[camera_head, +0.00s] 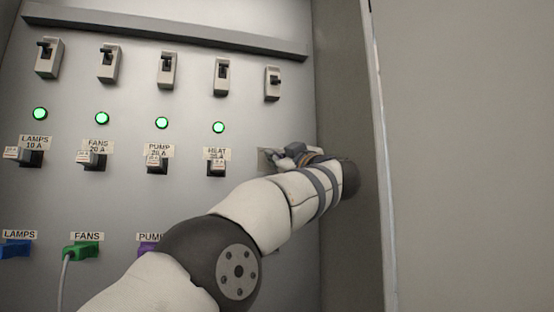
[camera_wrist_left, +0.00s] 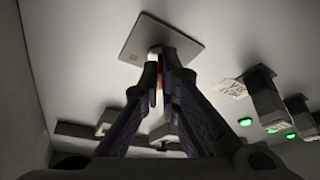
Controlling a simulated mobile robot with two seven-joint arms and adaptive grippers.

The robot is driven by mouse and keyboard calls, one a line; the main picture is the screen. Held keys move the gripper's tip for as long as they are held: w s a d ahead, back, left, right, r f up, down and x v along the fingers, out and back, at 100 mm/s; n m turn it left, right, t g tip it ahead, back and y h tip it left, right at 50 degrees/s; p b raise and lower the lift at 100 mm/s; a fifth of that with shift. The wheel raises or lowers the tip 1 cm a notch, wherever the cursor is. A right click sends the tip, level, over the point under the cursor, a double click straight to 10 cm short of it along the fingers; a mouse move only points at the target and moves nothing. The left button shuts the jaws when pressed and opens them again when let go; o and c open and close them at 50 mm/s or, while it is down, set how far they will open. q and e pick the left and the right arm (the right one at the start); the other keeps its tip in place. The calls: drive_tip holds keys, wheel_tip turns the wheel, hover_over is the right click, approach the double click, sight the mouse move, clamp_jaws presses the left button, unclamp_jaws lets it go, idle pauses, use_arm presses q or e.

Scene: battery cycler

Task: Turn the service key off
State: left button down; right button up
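The service key's square grey plate (camera_head: 264,158) sits on the panel's right side, level with the row of labelled breakers. It also shows in the left wrist view (camera_wrist_left: 140,38), with a short pale key stem (camera_wrist_left: 154,51) standing out from its middle. My left gripper (camera_head: 281,155) is at this plate. In the left wrist view its dark fingers (camera_wrist_left: 163,66) come together at the stem, with a thin orange-brown strip between them. Most of the key is hidden by the fingers, so its turn angle is hard to tell. My right gripper is in neither view.
Several toggle switches (camera_head: 168,70) line the top, with lit green lamps (camera_head: 162,123) below. The HEAT breaker (camera_head: 216,165) is close on the gripper's left. Coloured plugs (camera_head: 82,250) sit lower left. A cabinet side wall (camera_head: 345,90) stands close on the right.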

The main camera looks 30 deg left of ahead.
use_arm(q)
drive_tip(key=c, duration=1.8)
unclamp_jaws()
drive_tip(key=shift+c, duration=0.2)
drive_tip(key=v, duration=1.2)
